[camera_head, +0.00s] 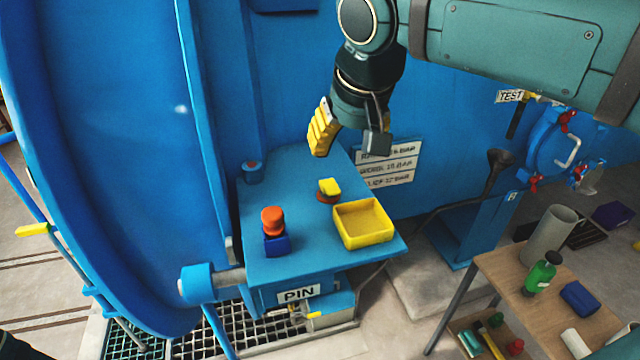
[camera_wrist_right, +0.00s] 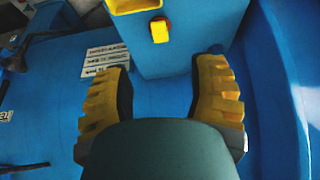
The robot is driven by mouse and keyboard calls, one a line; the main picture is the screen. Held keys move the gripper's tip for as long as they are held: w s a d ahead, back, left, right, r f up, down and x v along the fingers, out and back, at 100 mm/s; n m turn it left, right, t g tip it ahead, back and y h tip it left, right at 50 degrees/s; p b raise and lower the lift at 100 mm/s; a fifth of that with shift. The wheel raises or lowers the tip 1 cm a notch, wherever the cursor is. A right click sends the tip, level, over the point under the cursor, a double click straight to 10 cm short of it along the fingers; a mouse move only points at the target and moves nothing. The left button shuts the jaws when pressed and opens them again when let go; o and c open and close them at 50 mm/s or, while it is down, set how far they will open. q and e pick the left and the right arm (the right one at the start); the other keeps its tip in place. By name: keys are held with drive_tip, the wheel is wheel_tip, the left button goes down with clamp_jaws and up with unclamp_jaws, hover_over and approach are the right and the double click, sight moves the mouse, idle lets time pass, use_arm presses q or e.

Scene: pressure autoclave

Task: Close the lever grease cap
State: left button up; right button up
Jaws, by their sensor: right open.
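My right gripper (camera_head: 348,140) hangs above the back edge of the blue shelf, open and empty. In the right wrist view its two yellow-padded fingers (camera_wrist_right: 163,66) stand wide apart. A small yellow piece on a red-brown base (camera_head: 328,188) sits on the shelf in front of and below the gripper; it also shows beyond the fingertips in the right wrist view (camera_wrist_right: 160,30). An orange-red round knob on a blue block (camera_head: 273,222) stands nearer the shelf's front left. I cannot tell for sure which is the lever grease cap. My left gripper is not in view.
A yellow open tray (camera_head: 364,236) sits at the right of the blue shelf (camera_head: 310,258). The large blue round door (camera_head: 110,150) stands to the left. A blue wall with a white sign (camera_head: 390,165) is behind. A wooden table (camera_head: 510,275) is at lower right.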

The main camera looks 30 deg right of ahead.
sight(334, 190)
drive_tip(key=b+x, duration=0.2)
drive_tip(key=x, duration=1.2)
drive_tip(key=shift+b, duration=0.3)
drive_tip(key=shift+o, duration=0.2)
drive_tip(key=shift+s, duration=0.1)
clamp_jaws()
